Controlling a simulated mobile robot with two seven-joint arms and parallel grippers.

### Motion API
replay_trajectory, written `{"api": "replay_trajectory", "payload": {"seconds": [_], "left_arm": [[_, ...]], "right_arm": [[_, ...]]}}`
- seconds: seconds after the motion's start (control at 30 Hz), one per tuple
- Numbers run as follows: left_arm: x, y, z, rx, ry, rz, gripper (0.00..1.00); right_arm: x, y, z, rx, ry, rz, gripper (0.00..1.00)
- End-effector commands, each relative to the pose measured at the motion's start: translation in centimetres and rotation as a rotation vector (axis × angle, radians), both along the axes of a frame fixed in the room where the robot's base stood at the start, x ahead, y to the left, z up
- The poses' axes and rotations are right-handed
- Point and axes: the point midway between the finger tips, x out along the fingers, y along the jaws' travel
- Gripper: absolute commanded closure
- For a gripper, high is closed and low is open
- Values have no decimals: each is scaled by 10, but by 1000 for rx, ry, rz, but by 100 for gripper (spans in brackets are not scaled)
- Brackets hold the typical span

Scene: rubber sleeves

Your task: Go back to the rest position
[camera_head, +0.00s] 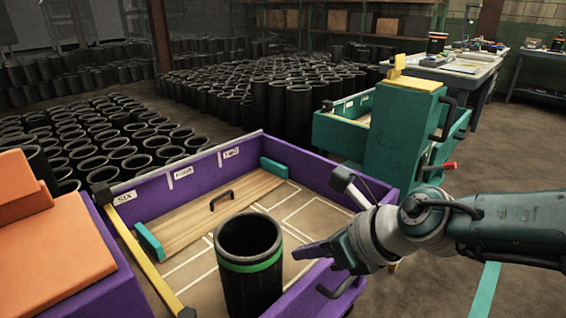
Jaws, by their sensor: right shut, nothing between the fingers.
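My right arm comes in from the right, and its gripper (318,250) is at the near right side of the purple crate (226,157). The gripper is shut and empty, with its fingers pointing left. It appears just right of a black rubber sleeve (250,288) with a green band, apart from it in the picture. The sleeve stands upright at the near end of the crate. My left gripper is out of view.
A wooden board with a handle (221,199) lies in the crate. A teal cart (400,130) stands behind my right arm. Many black sleeves (90,150) fill the floor behind. A worktable (460,70) is at back right.

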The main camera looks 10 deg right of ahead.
Motion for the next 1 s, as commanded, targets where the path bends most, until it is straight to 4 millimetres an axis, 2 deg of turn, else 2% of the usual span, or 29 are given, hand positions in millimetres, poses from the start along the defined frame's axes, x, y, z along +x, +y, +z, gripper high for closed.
{"api": "replay_trajectory", "payload": {"seconds": [0.03,0.07,0.13,0.2,0.23,0.33,0.4,0.47,0.5,0.6,0.73,0.77,0.97,1.0], "left_arm": [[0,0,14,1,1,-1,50],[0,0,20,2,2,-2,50],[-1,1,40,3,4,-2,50],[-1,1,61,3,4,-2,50],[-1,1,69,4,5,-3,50],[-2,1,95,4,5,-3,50],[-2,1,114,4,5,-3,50],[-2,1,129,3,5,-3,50],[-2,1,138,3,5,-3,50],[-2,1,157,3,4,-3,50],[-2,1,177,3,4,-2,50],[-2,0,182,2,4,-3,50],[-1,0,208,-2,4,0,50],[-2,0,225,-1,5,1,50]], "right_arm": [[-10,25,15,109,13,-46,100],[-15,41,26,193,23,-92,100],[-27,79,64,453,68,-266,100],[-35,97,108,733,142,-512,100],[-37,97,125,845,181,-628,100],[-48,74,169,1168,322,-1040,100],[-63,43,188,1350,427,-1348,100],[-83,14,198,1475,516,-1613,100],[-99,-4,203,1539,569,-1781,100],[-144,-42,214,1641,676,-2147,100],[-203,-75,232,1690,765,-2518,100],[-215,-81,237,-1640,-754,2510,100],[-296,-109,278,-1294,-643,2356,100],[-290,-107,294,-1311,-653,2361,100]]}}
